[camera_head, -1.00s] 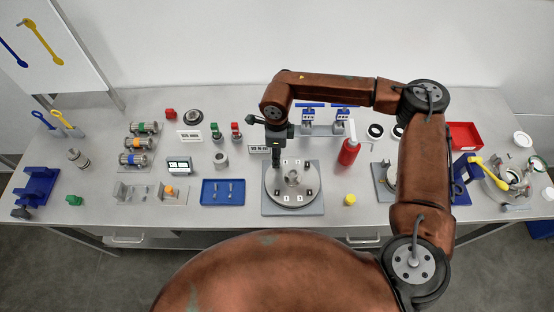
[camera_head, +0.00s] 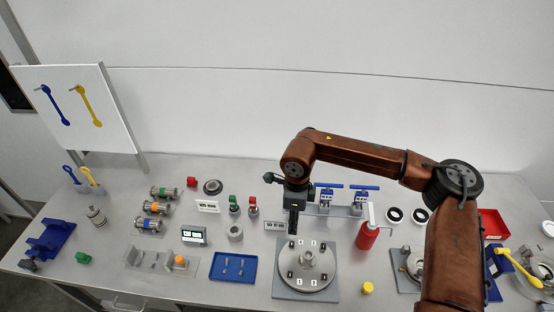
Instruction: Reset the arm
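My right arm comes in from the lower right, bends at the elbow and reaches left across the table. Its gripper (camera_head: 293,222) points down above the back part of a round metal turntable (camera_head: 305,267) on a grey square base. The fingers look close together, but they are dark and small, so I cannot tell whether they are open or shut. Nothing visible hangs from them. My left arm and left gripper are not in view.
Left of the turntable lie a blue tray (camera_head: 233,280) and several banded cylinders (camera_head: 157,208). A red extinguisher-like bottle (camera_head: 367,235), blue-handled valves (camera_head: 343,186), a yellow piece (camera_head: 367,288) and a red bin (camera_head: 494,224) stand to the right. A tool board (camera_head: 72,105) stands at the back left.

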